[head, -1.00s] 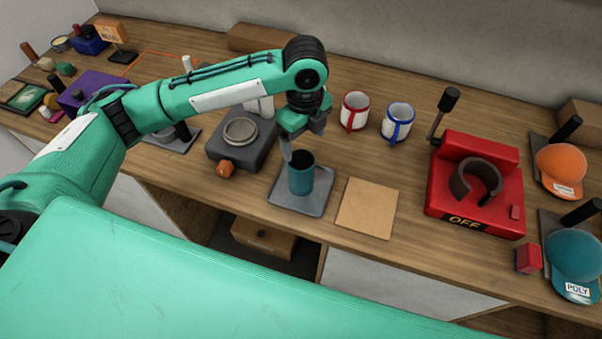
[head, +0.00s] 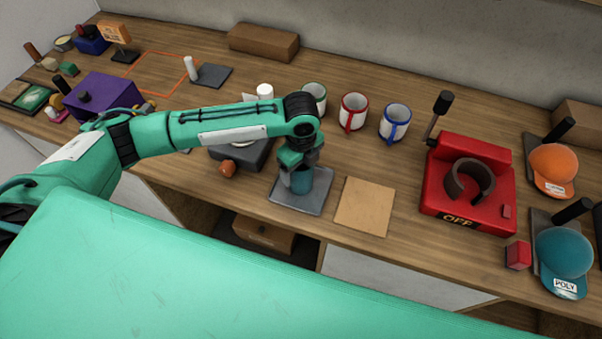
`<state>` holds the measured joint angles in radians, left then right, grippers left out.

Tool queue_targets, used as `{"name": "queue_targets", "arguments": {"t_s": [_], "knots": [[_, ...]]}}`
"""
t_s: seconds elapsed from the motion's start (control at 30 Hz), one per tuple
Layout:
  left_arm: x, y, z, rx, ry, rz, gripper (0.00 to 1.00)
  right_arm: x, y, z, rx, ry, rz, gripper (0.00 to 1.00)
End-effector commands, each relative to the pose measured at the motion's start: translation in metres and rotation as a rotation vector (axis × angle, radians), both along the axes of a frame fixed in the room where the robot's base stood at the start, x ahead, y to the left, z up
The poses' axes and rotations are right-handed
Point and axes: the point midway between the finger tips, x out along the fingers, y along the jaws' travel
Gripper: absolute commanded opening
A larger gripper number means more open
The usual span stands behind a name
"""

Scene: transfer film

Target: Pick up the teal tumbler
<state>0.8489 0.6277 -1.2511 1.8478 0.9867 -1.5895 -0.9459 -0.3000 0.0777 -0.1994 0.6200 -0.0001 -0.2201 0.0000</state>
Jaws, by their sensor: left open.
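The teal tumbler (head: 301,181) stands upright on a grey square pad (head: 312,203) near the front edge of the bench. My left gripper (head: 298,172) points down right at the tumbler's top and hides its rim. The gripper is open, with a finger in front of the tumbler's left side. The far finger is hidden, so I cannot tell whether both fingers straddle the wall or the whole body. My right gripper is not in view.
A tan square board (head: 364,206) lies right of the pad. White mugs with green (head: 314,95), red (head: 353,112) and blue (head: 395,122) trim stand behind. A red press (head: 468,185) marked OFF is further right. A dark hotplate-like box (head: 240,153) is left, partly behind my arm.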

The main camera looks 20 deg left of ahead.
Motion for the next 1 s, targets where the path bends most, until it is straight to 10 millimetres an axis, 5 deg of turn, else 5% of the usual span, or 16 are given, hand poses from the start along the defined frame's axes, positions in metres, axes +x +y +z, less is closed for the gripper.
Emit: {"name": "queue_targets", "arguments": {"t_s": [0.07,0.33,0.73,1.0], "knots": [[0.0,0.0,0.0,0.0,0.0,0.0,0.77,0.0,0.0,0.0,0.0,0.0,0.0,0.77],[0.0,0.0,0.001,0.0,0.0,0.0,0.28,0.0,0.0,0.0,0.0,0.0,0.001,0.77],[0.001,0.0,0.01,0.0,-0.002,0.001,0.28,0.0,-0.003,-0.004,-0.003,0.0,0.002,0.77],[0.002,-0.001,0.059,-0.002,-0.007,-0.001,0.28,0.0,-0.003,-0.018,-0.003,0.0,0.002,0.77]]}}
